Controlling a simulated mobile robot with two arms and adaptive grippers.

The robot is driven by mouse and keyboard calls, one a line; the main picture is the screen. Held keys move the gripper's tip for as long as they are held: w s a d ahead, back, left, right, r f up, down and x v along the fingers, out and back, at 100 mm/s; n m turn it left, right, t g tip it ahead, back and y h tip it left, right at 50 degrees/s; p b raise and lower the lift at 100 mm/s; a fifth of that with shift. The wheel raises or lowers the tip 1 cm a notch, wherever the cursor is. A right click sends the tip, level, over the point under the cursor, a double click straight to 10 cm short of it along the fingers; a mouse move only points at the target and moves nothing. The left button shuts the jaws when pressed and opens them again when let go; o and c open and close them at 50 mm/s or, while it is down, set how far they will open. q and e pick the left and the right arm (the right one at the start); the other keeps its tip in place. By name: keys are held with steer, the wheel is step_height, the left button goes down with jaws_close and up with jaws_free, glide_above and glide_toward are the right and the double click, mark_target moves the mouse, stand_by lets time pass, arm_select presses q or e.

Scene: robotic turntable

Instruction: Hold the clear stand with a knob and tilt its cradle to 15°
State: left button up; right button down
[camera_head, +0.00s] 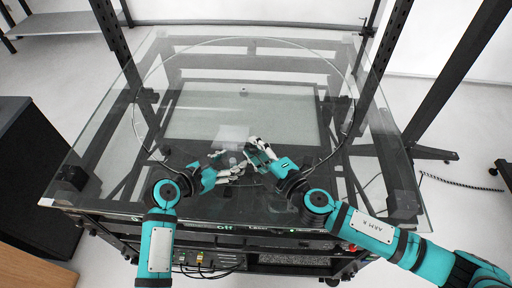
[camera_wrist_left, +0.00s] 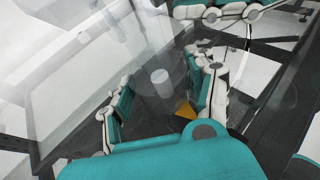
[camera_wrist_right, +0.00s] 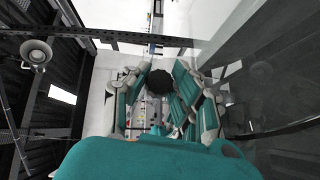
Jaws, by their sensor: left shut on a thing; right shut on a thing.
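The clear stand (camera_head: 233,136) is on the glass turntable, hard to make out against the glass in the head view. In the left wrist view a pale translucent cylinder (camera_wrist_left: 160,77) and an orange piece (camera_wrist_left: 185,110) show between the fingers of my left gripper (camera_wrist_left: 163,92). My left gripper (camera_head: 230,166) is shut on the stand, low at its near side. The round black knob (camera_wrist_right: 160,81) sits between the fingers of my right gripper (camera_wrist_right: 160,88). My right gripper (camera_head: 254,153) is shut on the knob, close beside the left one. The cradle's angle cannot be read.
The glass top (camera_head: 90,165) spans a black frame, with dark uprights at its sides. A curved cable (camera_head: 350,120) runs at the right. Electronics with cables (camera_head: 205,262) sit under the front edge. A dark cabinet (camera_head: 35,185) stands at the left.

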steer(key=shift+n, duration=0.3)
steer(key=c, duration=1.1)
jaws_free()
steer(key=v, duration=1.2)
steer(key=shift+f, duration=0.3)
arm_select(q)
steer(key=o, duration=1.5)
